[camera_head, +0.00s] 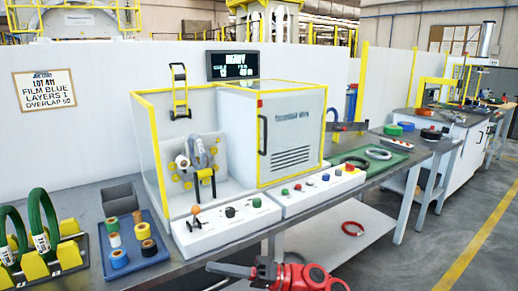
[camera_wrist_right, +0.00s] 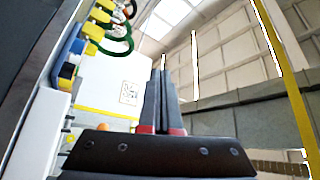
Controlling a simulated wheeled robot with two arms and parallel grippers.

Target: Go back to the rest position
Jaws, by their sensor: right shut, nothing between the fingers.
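My right gripper (camera_head: 267,264) is low in the head view, at the bottom centre, in front of the workbench's front edge. Its red arm parts show beside it. In the right wrist view its two dark fingers (camera_wrist_right: 161,75) lie together, shut with nothing between them. My left gripper is not in view. The wrapping machine (camera_head: 290,137), a white cabinet with yellow edges, stands on the bench beyond, apart from my gripper.
A blue tray (camera_head: 150,268) with tape rolls and a yellow rack (camera_head: 72,257) with green coils stand at left. White control boxes (camera_head: 228,232) line the bench front. A red ring (camera_head: 352,228) lies on the lower shelf. Floor is free at right.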

